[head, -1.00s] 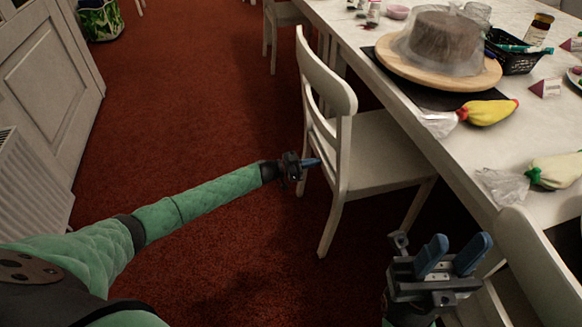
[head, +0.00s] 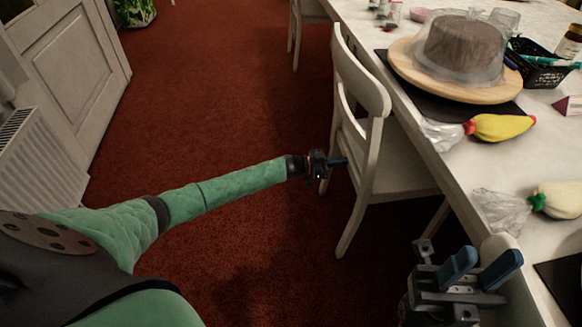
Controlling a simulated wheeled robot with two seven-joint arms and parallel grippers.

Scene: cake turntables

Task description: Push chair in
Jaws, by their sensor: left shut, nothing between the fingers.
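A white wooden chair (head: 365,95) stands at the left side of the table (head: 440,165), its backrest toward the aisle and the front of its seat under the tabletop. My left gripper (head: 341,161) is shut and empty, with its fingertips at the back of the chair near seat height. I cannot tell whether they touch it. My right gripper (head: 480,266) is at the lower right, beside the table edge and a nearer chair. Its two blue fingers stand apart with nothing between them.
A second white chair (head: 507,255) is close by my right gripper, partly hidden. Another chair (head: 296,25) stands further back. The table holds a cake board (head: 405,62), a black basket (head: 525,70) and piping bags (head: 500,127). The red carpet (head: 210,100) at left is clear.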

